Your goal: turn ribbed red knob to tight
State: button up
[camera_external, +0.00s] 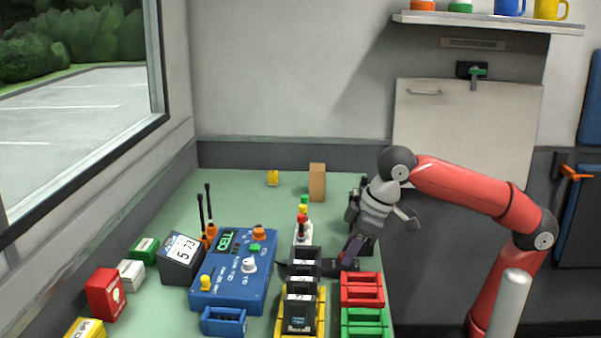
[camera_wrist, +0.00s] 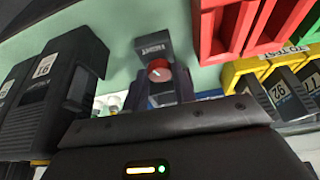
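The ribbed red knob (camera_wrist: 159,70) shows in the wrist view, set on a dark fixture with a lettered grey tab (camera_wrist: 152,49) just above it. A pale line marks its face; I cannot surely read the lettering. In the external view my gripper (camera_external: 349,256) points down over the dark fixture (camera_external: 346,265), right of the black radios. The knob is mostly hidden there by the gripper. I cannot tell whether the fingers touch it.
A blue control box (camera_external: 232,290) with knobs stands to the left. Red (camera_external: 362,299) and green (camera_external: 365,325) racks sit in front of the fixture. The green tabletop (camera_external: 240,200) behind is mostly clear.

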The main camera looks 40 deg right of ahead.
jog(key=shift+c, duration=0.9)
jog(key=shift+r+m+p, duration=0.1)
jog(key=shift+m+p, duration=0.35)
jog(key=shift+m, duration=0.45)
jog(key=shift+s+a+m+t+h, duration=0.1)
jog(key=shift+m+t+h, duration=0.35)
jog(key=shift+m, duration=0.25)
jog(key=o, duration=1)
jog(key=p+v, duration=0.2)
jog(key=v, duration=0.5)
jog(key=shift+r, duration=0.3)
